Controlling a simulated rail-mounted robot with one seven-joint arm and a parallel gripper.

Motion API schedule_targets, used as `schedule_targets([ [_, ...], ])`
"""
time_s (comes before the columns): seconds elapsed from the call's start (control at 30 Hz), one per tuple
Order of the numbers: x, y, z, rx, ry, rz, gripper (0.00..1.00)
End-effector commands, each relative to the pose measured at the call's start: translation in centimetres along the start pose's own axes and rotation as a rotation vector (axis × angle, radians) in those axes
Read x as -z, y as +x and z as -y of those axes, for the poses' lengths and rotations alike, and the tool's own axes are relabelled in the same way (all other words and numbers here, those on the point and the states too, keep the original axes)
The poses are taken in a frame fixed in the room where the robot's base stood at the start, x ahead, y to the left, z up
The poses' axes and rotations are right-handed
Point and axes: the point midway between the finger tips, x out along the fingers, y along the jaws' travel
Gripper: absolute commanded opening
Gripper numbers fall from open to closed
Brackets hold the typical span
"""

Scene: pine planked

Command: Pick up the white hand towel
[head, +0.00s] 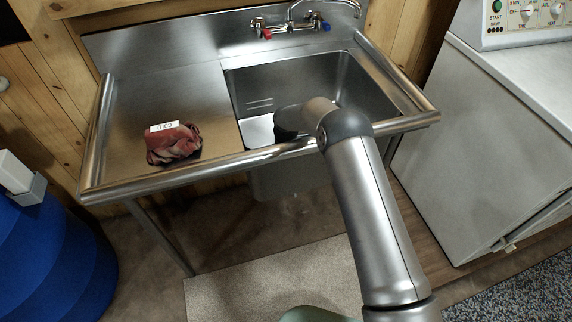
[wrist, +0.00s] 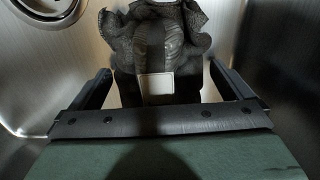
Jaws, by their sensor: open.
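In the wrist view, a crumpled cloth (wrist: 150,38) with a pale square label lies inside the metal sink. It looks dark grey in shadow, so I cannot tell whether it is white. My gripper (wrist: 166,78) is open, one finger to each side of the cloth's near part; contact is not clear. In the head view my arm reaches down into the sink basin (head: 365,95), and the arm and sink edge hide the fingers and this cloth. A crumpled red cloth (head: 174,147) with a white label lies on the drainboard to the left.
The drainboard (head: 135,110) is otherwise bare. A raised rim (head: 220,160) runs along the sink's front, and a tap (head: 292,22) stands behind the basin. The wrist view shows a round drain (wrist: 45,8). A white-grey machine (head: 480,140) stands right, a blue barrel (head: 50,255) left.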

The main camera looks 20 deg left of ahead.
Motion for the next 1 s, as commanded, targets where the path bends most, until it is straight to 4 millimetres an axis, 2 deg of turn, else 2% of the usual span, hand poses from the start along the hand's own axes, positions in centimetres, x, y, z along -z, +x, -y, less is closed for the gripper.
schedule_targets([
  [0.07,0.0,0.0,0.0,0.000,0.000,0.000,1.00],
  [0.17,0.0,0.0,0.0,0.001,0.000,0.000,0.72],
  [0.2,0.0,0.0,0.0,0.001,0.000,0.000,0.68],
  [0.47,0.0,-0.2,0.0,0.000,0.000,0.000,0.67],
  [0.57,0.0,-1.0,0.0,-0.001,-0.001,0.000,0.67],
  [1.0,-0.1,-8.9,-0.1,-0.002,0.002,0.000,0.67],
])
